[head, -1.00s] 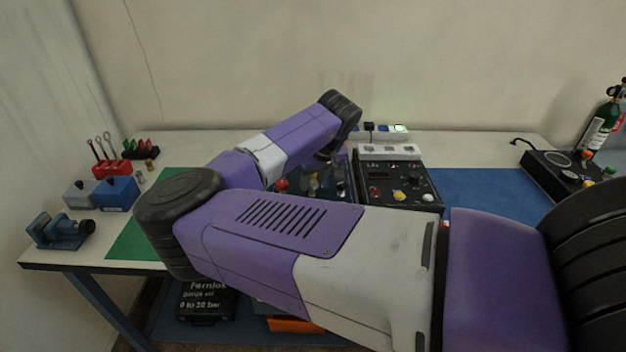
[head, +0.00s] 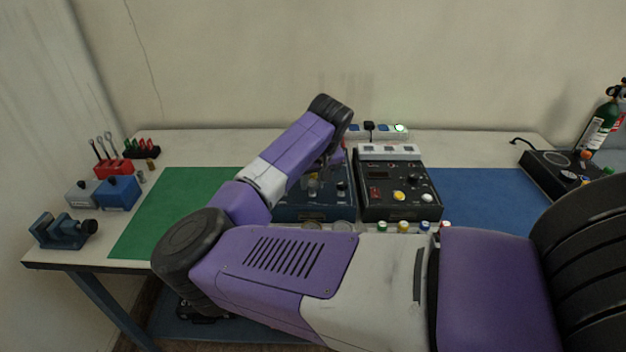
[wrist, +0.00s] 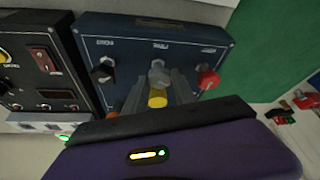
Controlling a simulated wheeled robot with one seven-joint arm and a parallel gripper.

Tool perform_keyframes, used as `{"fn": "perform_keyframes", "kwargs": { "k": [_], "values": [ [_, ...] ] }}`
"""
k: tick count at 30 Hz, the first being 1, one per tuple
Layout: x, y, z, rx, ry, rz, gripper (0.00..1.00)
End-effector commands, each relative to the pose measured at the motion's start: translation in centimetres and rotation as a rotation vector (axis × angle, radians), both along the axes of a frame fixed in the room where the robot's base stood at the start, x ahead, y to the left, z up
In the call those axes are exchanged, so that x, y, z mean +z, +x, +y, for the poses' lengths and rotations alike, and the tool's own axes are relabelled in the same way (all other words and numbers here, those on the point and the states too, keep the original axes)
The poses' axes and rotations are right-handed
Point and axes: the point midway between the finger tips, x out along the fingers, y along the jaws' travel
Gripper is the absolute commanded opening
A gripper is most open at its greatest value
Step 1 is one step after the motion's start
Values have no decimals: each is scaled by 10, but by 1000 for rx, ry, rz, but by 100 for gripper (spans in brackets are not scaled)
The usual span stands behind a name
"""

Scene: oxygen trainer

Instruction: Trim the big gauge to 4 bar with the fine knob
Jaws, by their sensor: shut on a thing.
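In the wrist view the blue panel (wrist: 130,55) carries a black knob (wrist: 103,72), a grey knob (wrist: 158,73) in the middle and a red knob (wrist: 208,78). The small label by the grey knob appears to read FINE. My gripper (wrist: 159,82) has its two grey fingers on either side of the grey knob, shut on it. A yellow part (wrist: 157,99) shows between the fingers, closer to my wrist. In the head view my forearm covers much of the blue panel (head: 313,212). I cannot make out the big gauge or its reading in either view.
A black control box (head: 400,211) with a yellow button stands close beside the blue panel. A power strip (head: 385,131) lies behind. Small coloured caps (head: 404,227) line the front edge. The green mat (head: 180,205) and blue mat (head: 490,195) are largely clear.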

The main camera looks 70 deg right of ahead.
Motion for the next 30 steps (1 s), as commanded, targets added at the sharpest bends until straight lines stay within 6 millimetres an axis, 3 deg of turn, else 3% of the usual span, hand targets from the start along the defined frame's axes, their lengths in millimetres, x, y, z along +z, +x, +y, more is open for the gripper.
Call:
{"fn": "perform_keyframes", "kwargs": {
  "k": [1,2,5,17,30],
  "values": [
    [1,0,0,0,0,-1,0],
    [0,0,0,0,0,-1,35],
    [0,0,0,0,0,-1,53],
    [6,-2,1,0,-1,-1,53],
    [64,-18,19,-1,-2,-1,53]
  ]
}}
